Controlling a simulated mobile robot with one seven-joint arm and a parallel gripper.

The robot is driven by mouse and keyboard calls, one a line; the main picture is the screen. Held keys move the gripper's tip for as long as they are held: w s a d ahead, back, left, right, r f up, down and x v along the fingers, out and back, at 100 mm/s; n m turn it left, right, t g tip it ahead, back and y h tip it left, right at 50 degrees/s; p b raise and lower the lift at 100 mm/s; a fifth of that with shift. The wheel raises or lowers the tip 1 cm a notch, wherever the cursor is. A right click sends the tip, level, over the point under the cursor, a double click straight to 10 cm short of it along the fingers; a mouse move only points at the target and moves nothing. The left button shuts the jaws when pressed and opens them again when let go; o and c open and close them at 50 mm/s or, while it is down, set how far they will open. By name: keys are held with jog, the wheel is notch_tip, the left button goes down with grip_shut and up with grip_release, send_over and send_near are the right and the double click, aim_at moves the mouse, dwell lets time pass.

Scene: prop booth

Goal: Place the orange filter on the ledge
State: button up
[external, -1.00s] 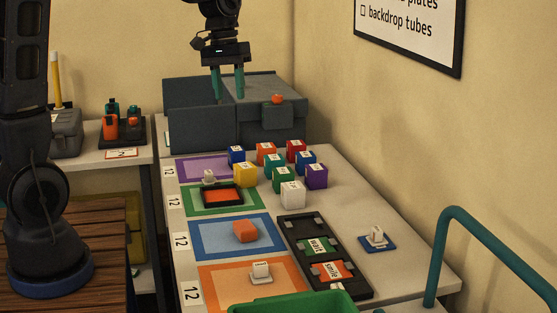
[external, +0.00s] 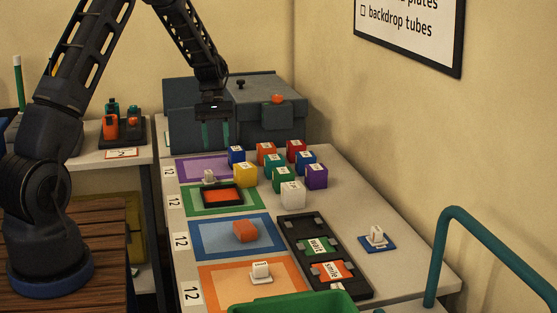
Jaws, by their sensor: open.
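A black-framed orange panel (external: 222,195), which looks like the orange filter, lies flat on the green-bordered mat (external: 190,210). My gripper (external: 216,137) points down, open and empty, behind and above the mats. Its teal fingers show against the dark grey box (external: 184,130), apart from the panel. I cannot tell which surface is the ledge. A small white piece (external: 209,177) stands just behind the panel, close to its far edge.
Several colored cubes (external: 245,174) stand right of the panel. An orange block (external: 245,231) lies on the blue mat (external: 200,238). A black slotted tray (external: 296,231) holds labelled plates. A green bin (external: 290,304) is in front. The right side of the table is mostly clear.

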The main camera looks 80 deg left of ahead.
aim_at(222, 193)
jog(key=x, duration=0.6)
jog(key=shift+s+a+f, duration=0.1)
jog(key=shift+s+a, duration=0.05)
jog(key=shift+a, duration=0.2)
jog(key=shift+s+x, duration=0.2)
jog(key=shift+x, duration=2.45)
grip_shut()
